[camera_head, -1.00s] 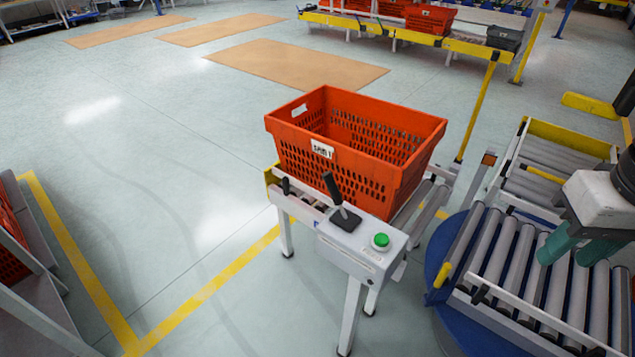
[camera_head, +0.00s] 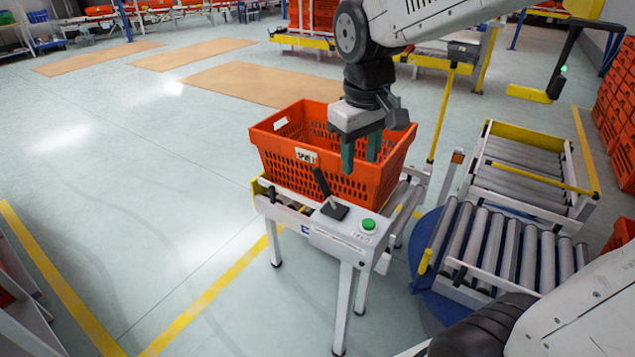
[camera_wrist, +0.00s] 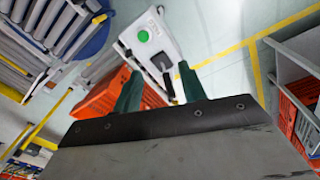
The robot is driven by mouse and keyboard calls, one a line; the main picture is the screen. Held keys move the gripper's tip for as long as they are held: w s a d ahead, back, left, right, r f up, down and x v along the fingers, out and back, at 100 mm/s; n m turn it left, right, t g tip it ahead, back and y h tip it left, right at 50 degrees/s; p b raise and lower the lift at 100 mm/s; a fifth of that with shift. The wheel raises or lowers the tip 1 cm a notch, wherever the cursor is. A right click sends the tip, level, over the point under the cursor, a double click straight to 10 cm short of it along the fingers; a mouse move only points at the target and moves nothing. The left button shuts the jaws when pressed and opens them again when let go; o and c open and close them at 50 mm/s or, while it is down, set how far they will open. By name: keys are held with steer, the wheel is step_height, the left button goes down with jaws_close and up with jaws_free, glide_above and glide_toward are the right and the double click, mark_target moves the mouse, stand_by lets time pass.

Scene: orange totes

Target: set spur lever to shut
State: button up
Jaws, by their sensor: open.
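The spur lever (camera_head: 322,184) is a black handle on a dark square base, on the white control box (camera_head: 338,228) at the near end of the short roller spur. Its handle tilts up and to the left in the head view. A green button (camera_head: 368,225) sits to its right. My gripper (camera_head: 361,170) points down with green fingers apart and empty, above and to the right of the lever, in front of the orange tote. In the wrist view the lever (camera_wrist: 166,76) shows between and beyond my fingertips (camera_wrist: 160,80), partly near the right finger.
An orange tote (camera_head: 285,138) stands on the spur rollers just behind the lever. A roller turntable (camera_head: 505,250) on a blue base stands to the right. Open floor (camera_head: 130,190) lies to the left, with yellow lines.

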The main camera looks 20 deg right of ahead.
mark_target(320, 173)
steer(key=w+a+f, duration=0.1)
steer(key=w+f, duration=0.1)
steer(key=w, duration=0.2)
steer(key=w+f+n, duration=0.1)
steer(key=w+f, duration=0.2)
steer(key=w, duration=0.1)
steer(key=w+a+f+n, duration=0.1)
steer(key=w+f, duration=0.2)
steer(key=w, duration=0.2)
steer(key=shift+w+a, duration=0.1)
steer(key=shift+a, duration=0.2)
steer(key=f, duration=0.7)
steer(key=shift+w+d+f, duration=0.2)
steer(key=shift+d+f, duration=0.05)
steer(key=shift+d, duration=0.1)
jaws_close()
